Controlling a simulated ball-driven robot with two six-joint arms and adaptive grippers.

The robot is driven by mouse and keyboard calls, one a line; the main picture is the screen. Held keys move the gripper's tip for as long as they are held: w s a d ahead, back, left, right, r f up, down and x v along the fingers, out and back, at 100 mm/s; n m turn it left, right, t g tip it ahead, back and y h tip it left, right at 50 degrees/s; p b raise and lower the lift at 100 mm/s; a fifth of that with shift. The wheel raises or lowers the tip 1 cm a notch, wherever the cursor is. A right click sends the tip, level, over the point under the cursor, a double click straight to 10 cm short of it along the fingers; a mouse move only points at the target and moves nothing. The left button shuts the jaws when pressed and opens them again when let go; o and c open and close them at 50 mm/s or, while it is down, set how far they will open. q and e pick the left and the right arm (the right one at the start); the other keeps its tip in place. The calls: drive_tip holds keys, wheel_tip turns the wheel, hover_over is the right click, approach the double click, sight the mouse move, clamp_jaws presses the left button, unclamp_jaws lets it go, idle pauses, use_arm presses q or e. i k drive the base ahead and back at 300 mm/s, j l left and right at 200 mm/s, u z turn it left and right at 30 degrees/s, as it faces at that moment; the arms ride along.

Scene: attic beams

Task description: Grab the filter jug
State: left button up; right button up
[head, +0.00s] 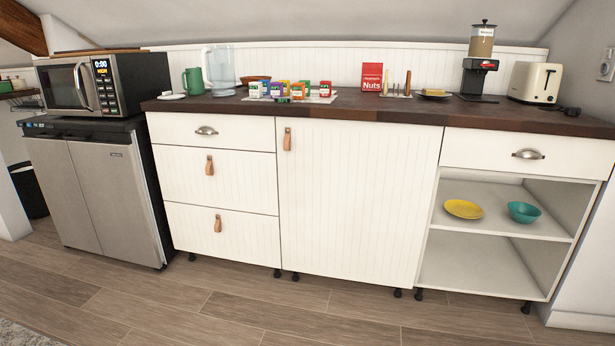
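A clear, pale-blue jug (220,70), which looks like the filter jug, stands upright at the back left of the dark wooden countertop (410,110). A green mug or pitcher (193,81) stands just left of it. A brown bowl (256,80) is to its right. Neither of my grippers shows in the head view.
Several small colourful boxes (298,90) stand right of the jug, in front of the bowl. A red nuts box (372,77), a coffee grinder (480,65) and a toaster (535,82) stand farther right. A microwave (105,83) is at left. The floor (270,305) in front is clear.

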sight(221, 59)
drive_tip(key=i+l+u, duration=0.1)
drive_tip(key=i+u, duration=0.35)
drive_tip(key=i+l+u, duration=0.25)
drive_tip(key=i+u, duration=0.15)
drive_tip(key=i+l+u, duration=0.45)
